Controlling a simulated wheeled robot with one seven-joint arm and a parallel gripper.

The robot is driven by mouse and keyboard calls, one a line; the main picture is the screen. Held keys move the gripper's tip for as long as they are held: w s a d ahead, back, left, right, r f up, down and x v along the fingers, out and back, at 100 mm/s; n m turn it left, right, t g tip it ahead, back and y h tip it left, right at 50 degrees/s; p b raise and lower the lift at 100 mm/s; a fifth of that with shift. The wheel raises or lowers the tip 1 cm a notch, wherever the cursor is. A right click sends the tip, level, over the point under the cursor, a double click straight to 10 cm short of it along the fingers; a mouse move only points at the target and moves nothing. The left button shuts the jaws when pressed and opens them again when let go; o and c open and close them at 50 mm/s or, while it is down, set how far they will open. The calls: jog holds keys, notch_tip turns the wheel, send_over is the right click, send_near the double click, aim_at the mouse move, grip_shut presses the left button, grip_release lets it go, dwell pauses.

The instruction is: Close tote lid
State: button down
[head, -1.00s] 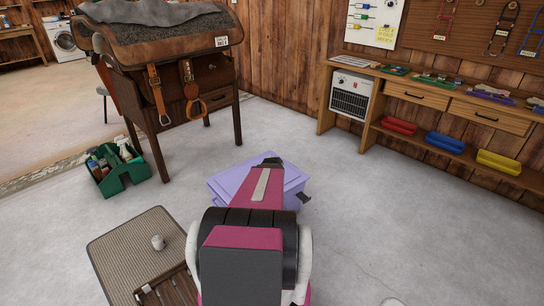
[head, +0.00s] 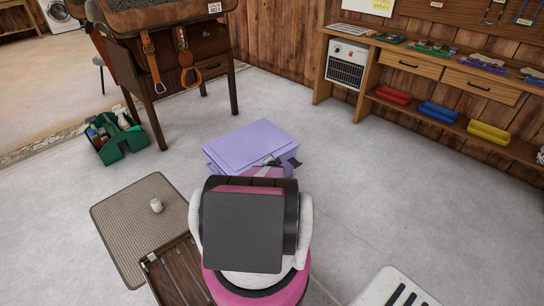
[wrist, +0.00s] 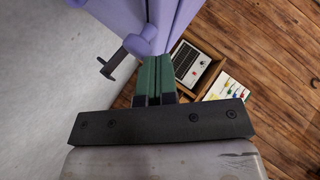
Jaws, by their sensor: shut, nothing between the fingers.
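The purple tote (head: 222,168) stands on the concrete floor, partly hidden by my arm. Its lid (head: 252,142) lies over the top; I cannot tell whether it is fully seated. A dark latch (head: 294,163) sticks out at the tote's front right. My gripper (head: 274,160) is at the tote's front edge, mostly hidden by my arm. In the wrist view, my gripper's green fingers (wrist: 153,75) are together and empty, close against purple tote parts (wrist: 168,22). A dark hooked piece (wrist: 120,60) shows left of the fingers; contact is unclear.
A woven mat (head: 135,215) with a white cup (head: 156,205) lies front left. A green caddy (head: 122,147) stands by the saddle stand (head: 190,65). A workbench (head: 420,75) with coloured bins runs along the back right. The floor right of the tote is clear.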

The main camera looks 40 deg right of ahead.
jog(key=shift+s+f, duration=0.2)
jog(key=shift+f, duration=1.3)
